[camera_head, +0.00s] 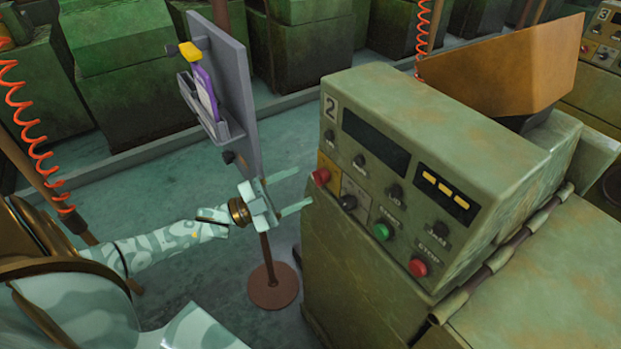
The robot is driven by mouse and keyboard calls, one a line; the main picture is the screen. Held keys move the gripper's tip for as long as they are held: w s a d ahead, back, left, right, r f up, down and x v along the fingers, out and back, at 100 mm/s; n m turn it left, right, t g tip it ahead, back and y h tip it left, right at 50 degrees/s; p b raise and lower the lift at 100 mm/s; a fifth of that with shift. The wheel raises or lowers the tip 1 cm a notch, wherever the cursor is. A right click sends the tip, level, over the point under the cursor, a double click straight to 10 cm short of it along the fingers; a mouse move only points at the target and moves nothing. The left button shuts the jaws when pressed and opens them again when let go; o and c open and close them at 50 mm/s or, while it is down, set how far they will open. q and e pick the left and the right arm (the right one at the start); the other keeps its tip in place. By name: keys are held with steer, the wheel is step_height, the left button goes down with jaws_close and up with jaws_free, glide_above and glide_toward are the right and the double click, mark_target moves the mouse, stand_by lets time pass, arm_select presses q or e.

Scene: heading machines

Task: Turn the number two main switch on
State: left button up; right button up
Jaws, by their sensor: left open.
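The green machine marked 2 (331,107) stands right of centre with its control panel facing me. A black rotary knob (349,202) on a pale plate sits low on the panel, between a red button (320,177) and a green button (382,231). It looks like the main switch; its label and exact setting are too small to read. My left gripper (305,187) is open and empty, its fingers pointing right at the panel's left edge. It is left of the red button and apart from the knob. My right gripper is not in view.
Several small black knobs (396,192) and a red stop button (418,268) share the panel. A brown hood (510,70) rises behind the machine. Floor shows left of the machine.

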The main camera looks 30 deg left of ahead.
mark_target(321, 177)
arm_select(q)
steer(key=x, duration=0.4)
steer(key=shift+w, duration=0.1)
steer(key=c, duration=1)
